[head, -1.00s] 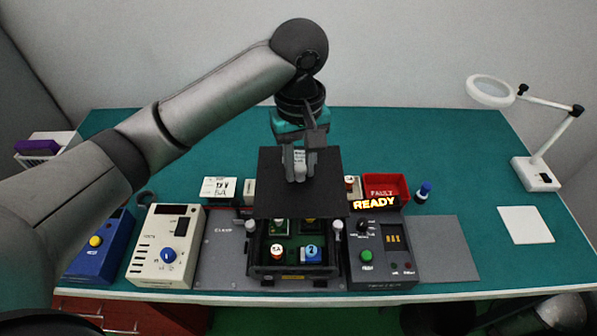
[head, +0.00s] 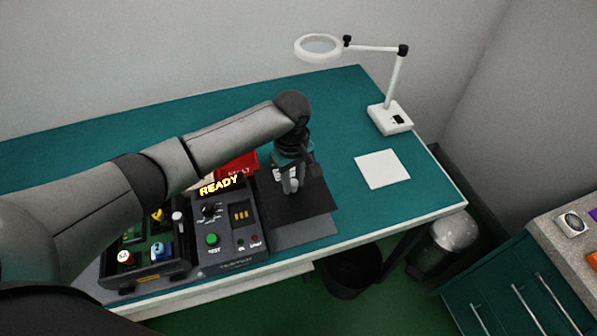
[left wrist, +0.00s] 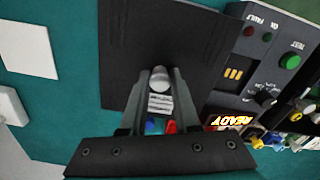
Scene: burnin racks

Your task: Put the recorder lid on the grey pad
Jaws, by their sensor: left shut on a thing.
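My left gripper (head: 291,186) is shut on the knob of the black recorder lid (head: 313,199). In the left wrist view the gripper (left wrist: 158,80) has its two fingers around the pale knob of the lid (left wrist: 195,35). The lid is over the grey pad (head: 305,233) at the right of the tester and covers most of it; the pad's front strip shows. I cannot tell whether the lid touches the pad. The recorder box (head: 148,278) stands open at the left, with colored parts inside. My right gripper is not in view.
The tester (head: 228,228) with a lit READY sign stands just left of the pad. A red bin (head: 238,164) is behind it, partly hidden by my arm. A white square (head: 382,168) and a magnifier lamp (head: 390,117) are to the right. The table's front edge is close.

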